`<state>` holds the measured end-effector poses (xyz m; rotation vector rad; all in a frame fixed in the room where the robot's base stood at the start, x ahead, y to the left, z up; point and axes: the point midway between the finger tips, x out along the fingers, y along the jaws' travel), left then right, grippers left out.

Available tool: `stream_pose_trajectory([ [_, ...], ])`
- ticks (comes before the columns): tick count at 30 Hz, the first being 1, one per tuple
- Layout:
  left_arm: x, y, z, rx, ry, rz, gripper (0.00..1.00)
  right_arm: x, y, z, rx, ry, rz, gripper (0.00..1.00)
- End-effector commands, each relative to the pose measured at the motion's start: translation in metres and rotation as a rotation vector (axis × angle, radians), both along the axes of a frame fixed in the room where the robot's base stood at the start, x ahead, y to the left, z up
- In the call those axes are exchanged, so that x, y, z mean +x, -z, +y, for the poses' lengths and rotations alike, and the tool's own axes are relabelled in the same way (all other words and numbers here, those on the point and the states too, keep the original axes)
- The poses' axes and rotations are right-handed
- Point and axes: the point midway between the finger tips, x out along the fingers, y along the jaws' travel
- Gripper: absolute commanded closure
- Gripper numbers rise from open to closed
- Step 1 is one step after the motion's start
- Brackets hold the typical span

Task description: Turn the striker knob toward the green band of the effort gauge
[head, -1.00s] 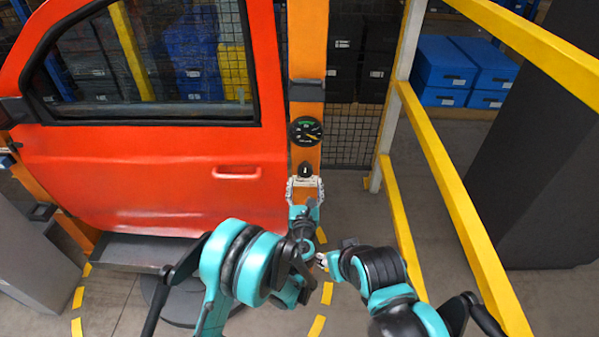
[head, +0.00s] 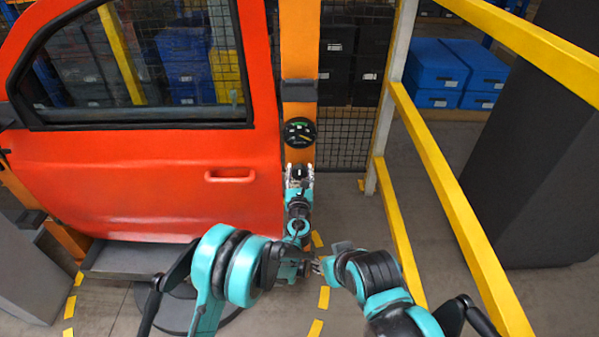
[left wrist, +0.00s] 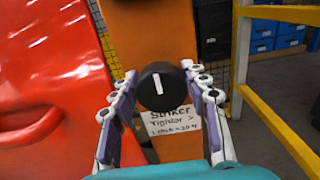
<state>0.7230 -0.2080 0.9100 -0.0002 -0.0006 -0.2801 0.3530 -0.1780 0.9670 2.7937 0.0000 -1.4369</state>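The striker knob (head: 299,172) is a round black knob with a white line on the orange post. In the left wrist view the knob (left wrist: 158,88) faces me, its line near upright. My left gripper (head: 299,180) is at the knob. Its fingers (left wrist: 160,85) stand open on either side, with a small gap seen to each side. The effort gauge (head: 299,132) is a black dial above the knob, with a green band at its top and a yellow mark at lower right; its exact reading is too small to tell. My right gripper (head: 319,267) is low, away from the post; its finger state is unclear.
A white label (left wrist: 172,121) reading "Striker" is below the knob. The red door (head: 150,180) stands close on the left of the post (head: 299,60). A yellow rail (head: 440,170) runs along the right. Open floor lies between post and rail.

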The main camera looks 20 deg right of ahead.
Motion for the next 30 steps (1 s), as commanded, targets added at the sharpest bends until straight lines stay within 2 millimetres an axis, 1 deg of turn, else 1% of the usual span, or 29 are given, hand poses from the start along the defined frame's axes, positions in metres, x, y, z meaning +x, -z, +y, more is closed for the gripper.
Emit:
stream_pose_trajectory([
  [8,0.0,0.0,0.0,-0.011,0.0,0.003,0.84,0.0,0.001,0.0,0.0,0.0,0.0,0.6],
  [14,0.0,0.001,0.0,-0.074,0.0,0.021,0.84,0.0,0.004,0.0,0.0,0.0,0.0,0.6],
  [20,0.001,0.002,0.001,-0.208,0.0,0.061,0.84,0.0,0.01,0.0,0.0,0.0,0.0,0.6],
  [30,0.001,0.002,0.003,-0.514,0.0,0.149,0.84,0.0,0.022,0.0,0.0,0.0,0.0,0.6],
])
